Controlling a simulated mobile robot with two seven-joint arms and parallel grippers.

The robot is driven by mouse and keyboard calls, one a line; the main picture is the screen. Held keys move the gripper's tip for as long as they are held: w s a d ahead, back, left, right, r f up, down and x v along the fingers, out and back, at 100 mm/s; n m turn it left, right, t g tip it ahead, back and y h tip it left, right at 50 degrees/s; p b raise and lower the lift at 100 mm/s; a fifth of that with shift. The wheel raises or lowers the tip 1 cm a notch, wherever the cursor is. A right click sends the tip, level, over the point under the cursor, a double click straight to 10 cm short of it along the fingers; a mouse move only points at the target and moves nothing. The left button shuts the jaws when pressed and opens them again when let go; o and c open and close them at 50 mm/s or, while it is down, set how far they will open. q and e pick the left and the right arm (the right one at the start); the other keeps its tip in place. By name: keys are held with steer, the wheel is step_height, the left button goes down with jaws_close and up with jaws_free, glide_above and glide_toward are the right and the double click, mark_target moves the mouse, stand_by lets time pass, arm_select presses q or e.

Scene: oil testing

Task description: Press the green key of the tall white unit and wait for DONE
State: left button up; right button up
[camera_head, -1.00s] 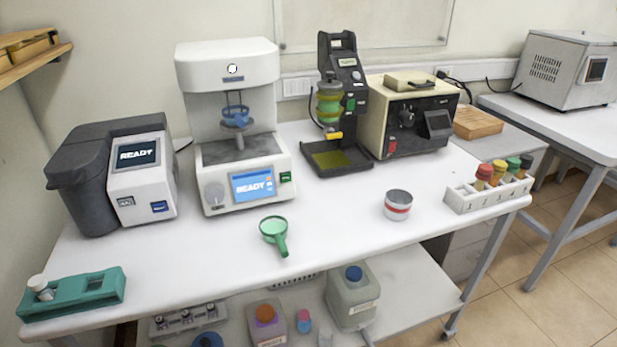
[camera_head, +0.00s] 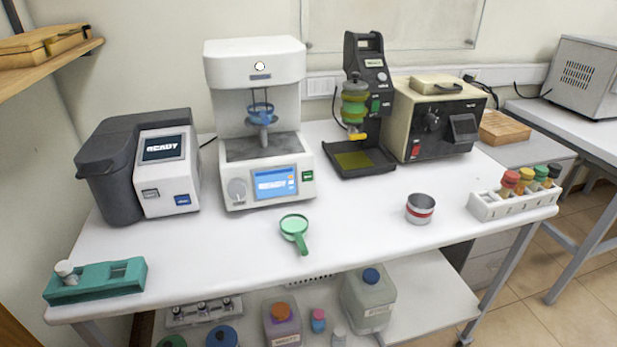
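The tall white unit (camera_head: 256,120) stands at the back of the white table, left of centre. Its green key (camera_head: 307,175) is on the front panel, just right of the blue screen (camera_head: 275,183). The screen carries white text that is too blurred to read now; it read READY a second ago. A blue holder (camera_head: 262,112) hangs inside the unit's open bay. Neither of my grippers is in view, and nothing touches the key.
A dark grey device (camera_head: 140,165) showing READY stands left of the unit. A black stand (camera_head: 362,110) and a beige box (camera_head: 437,118) stand right.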

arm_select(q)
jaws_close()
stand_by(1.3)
